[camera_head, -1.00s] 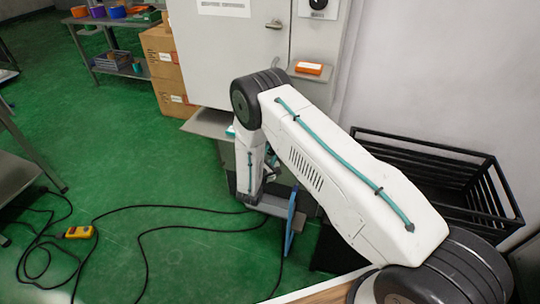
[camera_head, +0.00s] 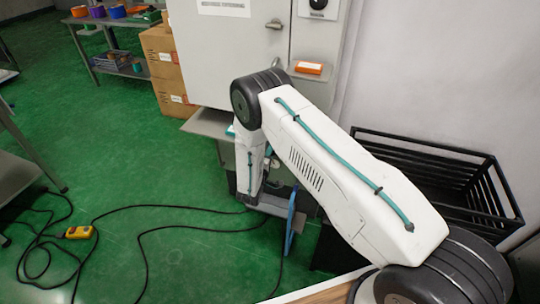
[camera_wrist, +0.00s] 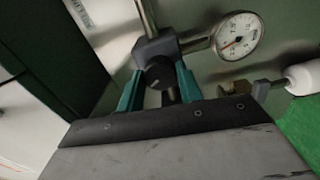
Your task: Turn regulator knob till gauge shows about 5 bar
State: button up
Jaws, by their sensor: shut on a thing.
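In the wrist view the dark regulator knob (camera_wrist: 158,72) sits below a grey pipe fitting and bears a short pale mark. My gripper (camera_wrist: 160,85) has its two teal fingers on either side of the knob, shut on it. The round white gauge (camera_wrist: 238,36) is to the right of the knob. Its reddish needle points toward the lower left of the dial, but the numbers are too small to read. In the head view the knob, gauge and fingertips are hidden behind my arm.
A white cylindrical part (camera_wrist: 303,77) lies right of the gripper, beside a small brass fitting (camera_wrist: 235,87). In the head view a black crate (camera_head: 430,180) stands right of my arm, and cables with a yellow control box (camera_head: 79,232) lie on the green floor.

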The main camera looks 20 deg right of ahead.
jog(key=shift+s+d+f+m, duration=0.1)
jog(key=shift+m, duration=0.5)
jog(key=o, duration=1)
jog(key=v, duration=0.8)
